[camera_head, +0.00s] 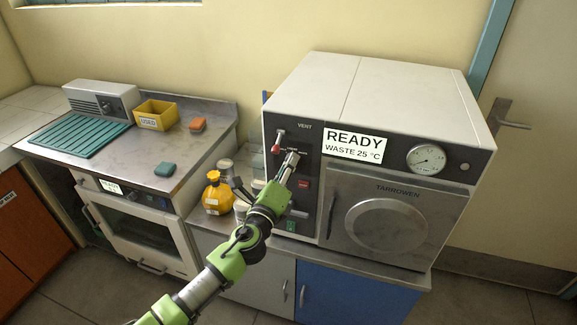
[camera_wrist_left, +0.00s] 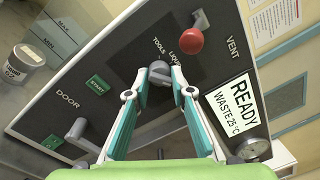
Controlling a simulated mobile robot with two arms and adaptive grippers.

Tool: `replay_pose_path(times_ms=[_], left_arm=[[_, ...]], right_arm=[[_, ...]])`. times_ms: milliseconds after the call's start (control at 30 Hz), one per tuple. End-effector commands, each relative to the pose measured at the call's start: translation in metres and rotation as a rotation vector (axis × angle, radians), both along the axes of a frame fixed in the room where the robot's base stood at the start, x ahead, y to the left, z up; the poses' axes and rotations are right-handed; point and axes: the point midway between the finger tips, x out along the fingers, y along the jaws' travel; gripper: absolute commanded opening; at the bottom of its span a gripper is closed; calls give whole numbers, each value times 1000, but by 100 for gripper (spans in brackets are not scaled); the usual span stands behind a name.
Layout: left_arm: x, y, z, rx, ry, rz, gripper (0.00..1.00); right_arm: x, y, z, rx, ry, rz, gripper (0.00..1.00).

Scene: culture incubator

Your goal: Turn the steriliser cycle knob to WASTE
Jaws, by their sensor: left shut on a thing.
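The steriliser (camera_head: 400,80) is a white box with a dark front panel, and its display (camera_head: 355,146) reads "READY" and "WASTE 25 °C". My left gripper (camera_head: 291,160) reaches the panel just below the red-tipped VENT lever (camera_head: 277,148). In the left wrist view, the fingers of my left gripper (camera_wrist_left: 159,76) are shut on the grey cycle knob (camera_wrist_left: 159,67). The labels TOOLS and LIQUID show beside the knob; the rest of its markings are hidden or too small to read. My right gripper is not in view.
Below the knob are a green START button (camera_wrist_left: 97,86) and a DOOR handle (camera_wrist_left: 82,133). A yellow bottle (camera_head: 216,193) stands left of my arm. A bench with a yellow bin (camera_head: 157,115) is further left.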

Motion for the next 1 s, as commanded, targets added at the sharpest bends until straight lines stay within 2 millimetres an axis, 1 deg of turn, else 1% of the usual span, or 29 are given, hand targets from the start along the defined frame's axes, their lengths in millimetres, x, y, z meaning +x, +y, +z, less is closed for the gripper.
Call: replay_pose_path(times_ms=[33,100,133,167,500,633,767,1000], left_arm=[[-1,0,-6,5,7,-1,0],[-1,0,-6,5,7,-1,0],[-1,0,-6,5,7,-1,29],[-1,0,-6,5,7,-1,37],[-1,0,-2,1,3,1,38],[-7,2,-2,0,2,0,38],[-22,8,-4,1,3,0,38],[-65,23,-7,2,5,-1,38]], right_arm=[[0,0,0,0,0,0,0],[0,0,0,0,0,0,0],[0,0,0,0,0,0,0],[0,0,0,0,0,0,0],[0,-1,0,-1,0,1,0],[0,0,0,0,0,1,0],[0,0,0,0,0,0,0],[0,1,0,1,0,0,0]])
